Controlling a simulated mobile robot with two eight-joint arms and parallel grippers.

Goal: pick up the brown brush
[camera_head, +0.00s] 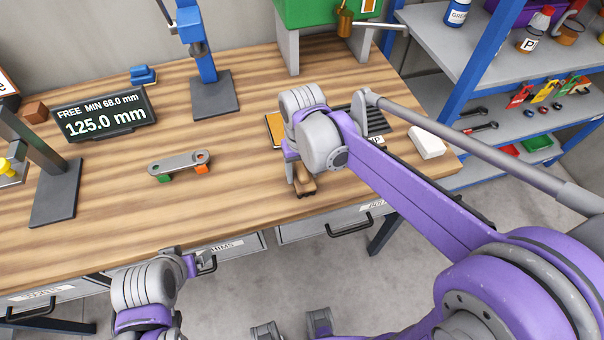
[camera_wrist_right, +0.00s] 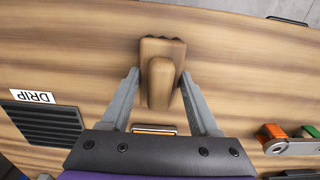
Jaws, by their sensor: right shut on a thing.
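The brown brush (camera_wrist_right: 161,82) shows in the right wrist view, with a blocky end and a rounded handle along its middle. My right gripper (camera_wrist_right: 160,77) has its two grey fingers on either side of the brush and is shut on it. In the head view the brush (camera_head: 304,182) shows below my right wrist, near the table's front edge; part of it is hidden by the gripper. Whether it touches the table is hard to tell.
The wooden table (camera_head: 230,150) holds a grey link with green and orange ends (camera_head: 180,164), a display reading 125.0 mm (camera_head: 104,114), a blue stand (camera_head: 205,60) and a white block (camera_head: 427,142). A dark slatted tray labelled DRIP (camera_wrist_right: 45,122) lies beside my right gripper. Shelves stand at right.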

